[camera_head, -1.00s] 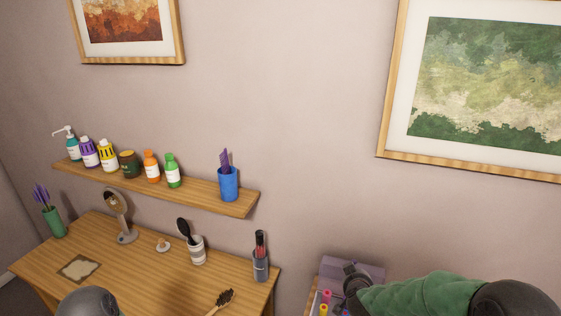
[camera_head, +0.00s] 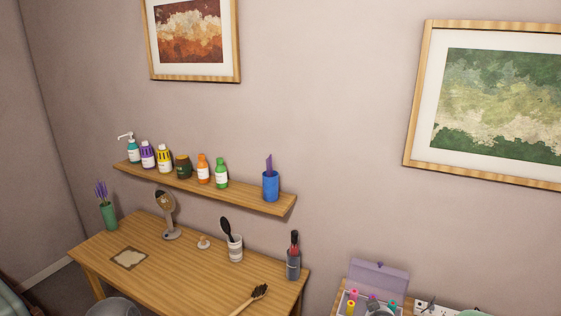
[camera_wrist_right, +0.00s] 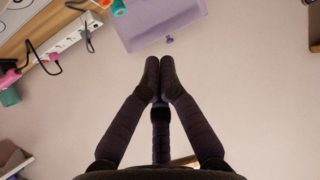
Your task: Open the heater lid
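The heater (camera_head: 341,307) is at the bottom right of the head view, with several coloured rollers in it. Its purple lid (camera_head: 378,276) stands raised behind the rollers, a small knob near its top edge. In the right wrist view the lid (camera_wrist_right: 165,20) is at the top, its knob just beyond my right gripper (camera_wrist_right: 160,62). The right gripper's fingertips are together, with nothing seen between them, and look apart from the lid. The right gripper cannot be made out in the head view. My left gripper is not in view.
A power strip (camera_head: 432,309) with cords lies right of the heater. The wooden desk (camera_head: 180,262) on the left holds a mirror (camera_head: 167,212), cups (camera_head: 235,248) and a brush (camera_head: 250,298). A shelf (camera_head: 240,197) carries several bottles.

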